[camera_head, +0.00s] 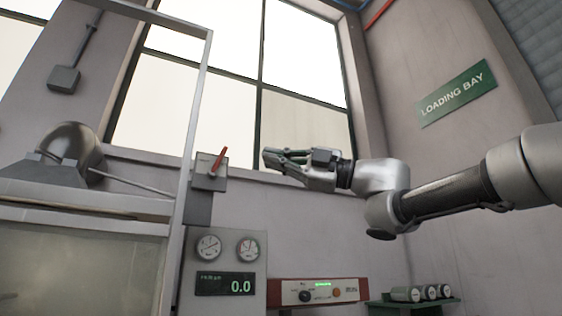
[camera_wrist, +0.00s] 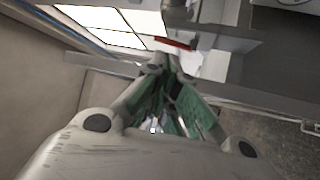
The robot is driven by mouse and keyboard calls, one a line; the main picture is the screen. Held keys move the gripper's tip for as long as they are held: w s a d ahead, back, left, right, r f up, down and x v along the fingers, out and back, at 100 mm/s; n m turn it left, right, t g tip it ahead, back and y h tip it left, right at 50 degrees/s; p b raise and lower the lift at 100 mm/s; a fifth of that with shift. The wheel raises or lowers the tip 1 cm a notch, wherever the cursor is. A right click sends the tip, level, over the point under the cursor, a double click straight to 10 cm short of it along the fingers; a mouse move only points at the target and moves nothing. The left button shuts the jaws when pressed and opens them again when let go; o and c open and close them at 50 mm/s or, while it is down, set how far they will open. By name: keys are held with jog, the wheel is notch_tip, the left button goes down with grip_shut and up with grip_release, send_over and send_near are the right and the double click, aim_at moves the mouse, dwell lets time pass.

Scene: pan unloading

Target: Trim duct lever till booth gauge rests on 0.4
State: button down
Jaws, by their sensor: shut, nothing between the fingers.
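The red duct lever (camera_head: 219,158) tilts up to the right from a grey box (camera_head: 210,178) on the booth's post. It also shows as a red bar in the wrist view (camera_wrist: 175,43), just beyond my fingertips. My gripper (camera_head: 266,157) is shut and empty, to the right of the lever and apart from it. My fingers also show in the wrist view (camera_wrist: 165,64). The booth gauge panel below has a left dial (camera_head: 208,247), a right dial (camera_head: 248,249) with a red mark, and a digital display (camera_head: 225,284) reading 0.0. The dial needles are too small to read exactly.
The booth's frame (camera_head: 195,110) and glass front (camera_head: 75,270) stand at left. A red-fronted device (camera_head: 318,292) and a green rack with several cylinders (camera_head: 415,305) are below. Windows fill the back wall. The air around my gripper looks free.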

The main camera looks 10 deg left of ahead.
aim_at(219, 160)
jog(key=x, duration=1)
jog(key=shift+s+a+r, duration=0.1)
jog(key=shift+a+r, duration=0.1)
jog(key=shift+a, duration=0.4)
